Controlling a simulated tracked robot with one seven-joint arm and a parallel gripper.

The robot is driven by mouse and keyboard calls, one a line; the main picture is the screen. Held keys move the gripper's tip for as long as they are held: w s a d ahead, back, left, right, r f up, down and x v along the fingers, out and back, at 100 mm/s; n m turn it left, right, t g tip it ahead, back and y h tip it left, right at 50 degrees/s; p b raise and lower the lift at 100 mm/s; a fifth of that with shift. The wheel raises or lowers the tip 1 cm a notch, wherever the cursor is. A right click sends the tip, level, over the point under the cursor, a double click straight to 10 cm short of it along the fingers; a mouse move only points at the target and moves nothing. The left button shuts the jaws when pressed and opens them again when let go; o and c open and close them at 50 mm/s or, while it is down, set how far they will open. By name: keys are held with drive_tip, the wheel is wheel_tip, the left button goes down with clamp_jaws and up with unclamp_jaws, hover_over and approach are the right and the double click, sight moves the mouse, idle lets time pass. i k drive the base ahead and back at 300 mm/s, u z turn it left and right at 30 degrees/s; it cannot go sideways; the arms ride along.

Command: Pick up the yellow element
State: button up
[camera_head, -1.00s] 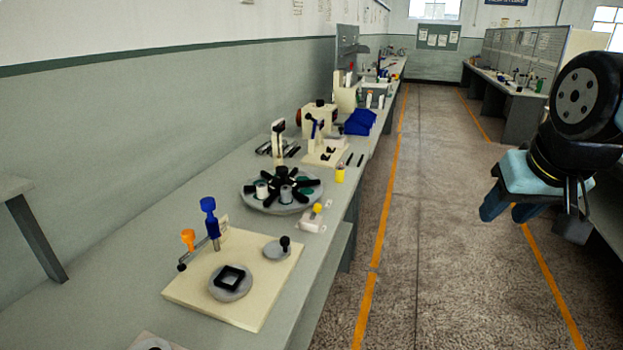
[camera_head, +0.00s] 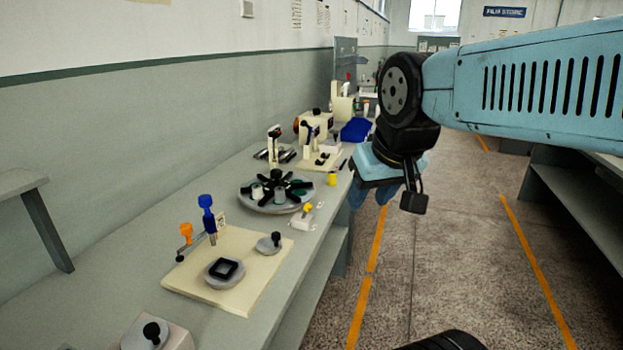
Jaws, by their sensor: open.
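A small yellow cylinder (camera_head: 332,179) stands upright on the workbench near its front edge. A yellow knob (camera_head: 308,207) tops a small white block just in front of it. I cannot tell from the view alone which of the two is the yellow element. My gripper (camera_head: 371,194) points down to the right of the yellow cylinder, apart from it, and appears over or beyond the bench's front edge. Its blue fingers are open, with nothing seen between them.
The bench (camera_head: 215,312) holds a round grey plate with black arms (camera_head: 250,198), a cream board (camera_head: 245,293) with blue and orange knobs, and a blue item (camera_head: 356,130) farther back. The aisle floor (camera_head: 455,240) is clear. Another bench (camera_head: 575,195) stands at right.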

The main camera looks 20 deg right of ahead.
sight(332, 174)
drive_tip(key=i, duration=0.9)
drive_tip(key=z, duration=0.05)
